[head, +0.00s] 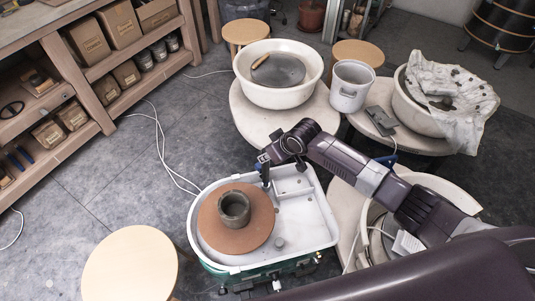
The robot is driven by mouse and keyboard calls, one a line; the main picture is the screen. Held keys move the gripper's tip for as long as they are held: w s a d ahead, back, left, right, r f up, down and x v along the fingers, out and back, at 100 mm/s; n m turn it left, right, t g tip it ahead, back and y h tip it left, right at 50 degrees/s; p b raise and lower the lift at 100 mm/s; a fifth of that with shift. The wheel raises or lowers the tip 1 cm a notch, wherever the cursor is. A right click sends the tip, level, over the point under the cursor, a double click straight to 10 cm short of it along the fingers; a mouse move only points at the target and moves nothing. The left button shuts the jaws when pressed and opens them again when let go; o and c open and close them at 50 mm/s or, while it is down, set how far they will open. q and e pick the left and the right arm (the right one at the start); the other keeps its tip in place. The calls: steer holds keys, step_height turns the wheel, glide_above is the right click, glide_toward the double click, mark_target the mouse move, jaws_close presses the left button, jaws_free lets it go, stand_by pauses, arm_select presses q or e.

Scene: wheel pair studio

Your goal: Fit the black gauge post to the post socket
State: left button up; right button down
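My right arm comes in from the right, and its gripper (264,167) is over the back rim of the near wheel's white splash pan (312,222). A short dark upright piece shows under the gripper. It may be the black gauge post or the fingers; I cannot tell which at this size. I cannot make out the post socket for certain. A small grey round fitting (280,242) stands on the pan floor, right of the brown wheel disc (213,230). A grey clay cylinder (234,207) sits upright on the disc. My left gripper is not in view.
A second wheel (368,215) stands at the right, partly under my arm. Behind are a white basin (252,99), a grey bucket (352,82) and a cloth-draped basin (412,118). A round stool (130,262) is at front left.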

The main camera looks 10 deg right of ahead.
steer(key=shift+f+b, duration=0.6)
steer(key=shift+f, duration=0.55)
steer(key=c, duration=1.7)
jaws_free()
steer(key=shift+o, duration=0.2)
steer(key=shift+f, duration=0.1)
steer(key=shift+s, duration=0.1)
steer(key=v, duration=1.2)
